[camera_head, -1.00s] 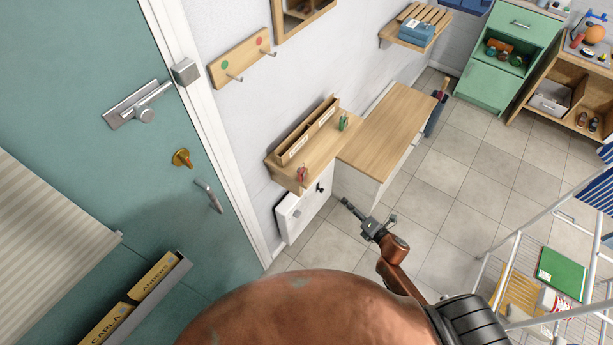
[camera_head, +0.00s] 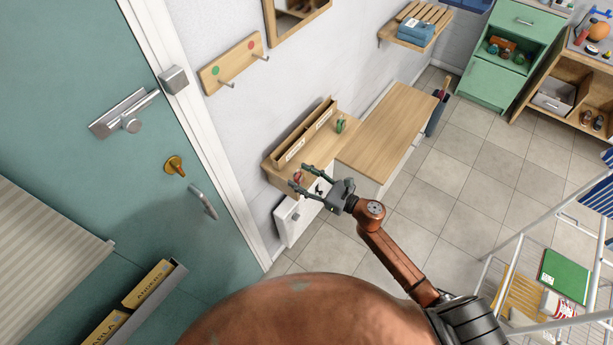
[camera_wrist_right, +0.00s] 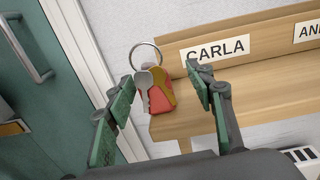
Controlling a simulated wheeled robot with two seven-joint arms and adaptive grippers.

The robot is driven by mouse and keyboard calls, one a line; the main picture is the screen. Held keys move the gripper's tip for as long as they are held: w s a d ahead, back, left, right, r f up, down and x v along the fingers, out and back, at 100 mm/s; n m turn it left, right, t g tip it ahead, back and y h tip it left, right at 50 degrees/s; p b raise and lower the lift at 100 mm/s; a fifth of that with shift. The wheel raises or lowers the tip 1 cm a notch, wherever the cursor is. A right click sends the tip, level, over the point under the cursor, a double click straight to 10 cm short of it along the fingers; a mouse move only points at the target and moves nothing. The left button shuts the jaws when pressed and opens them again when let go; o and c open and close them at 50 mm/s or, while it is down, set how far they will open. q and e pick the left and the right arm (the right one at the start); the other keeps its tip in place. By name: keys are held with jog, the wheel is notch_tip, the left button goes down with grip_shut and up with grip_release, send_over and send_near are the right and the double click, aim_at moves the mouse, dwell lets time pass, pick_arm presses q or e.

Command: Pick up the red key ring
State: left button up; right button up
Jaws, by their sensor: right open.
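The red key ring (camera_head: 297,177) is at the near end of the wooden wall shelf. In the right wrist view its red tag (camera_wrist_right: 161,102), metal keys and silver ring show clearly at the shelf's end, by the CARLA label. My right gripper (camera_head: 298,176) is open, with its two fingers pointing at the shelf end. In the right wrist view the key ring appears between the open fingers (camera_wrist_right: 160,80); I cannot tell if they touch it. My left gripper is not in view.
A wooden organizer (camera_head: 306,131) with name labels stands along the back of the shelf. A green key ring (camera_head: 340,125) is at the shelf's far end. A wooden bench (camera_head: 390,125) stands to the right, and a teal door (camera_head: 70,60) to the left.

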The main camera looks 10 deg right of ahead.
jog(key=shift+w+a, duration=0.2)
jog(key=shift+a, duration=0.25)
jog(key=shift+s+a+r, duration=0.1)
jog(key=shift+a+r, duration=0.05)
jog(key=shift+a, duration=0.05)
jog(key=shift+d, duration=0.15)
jog(key=c, duration=1.3)
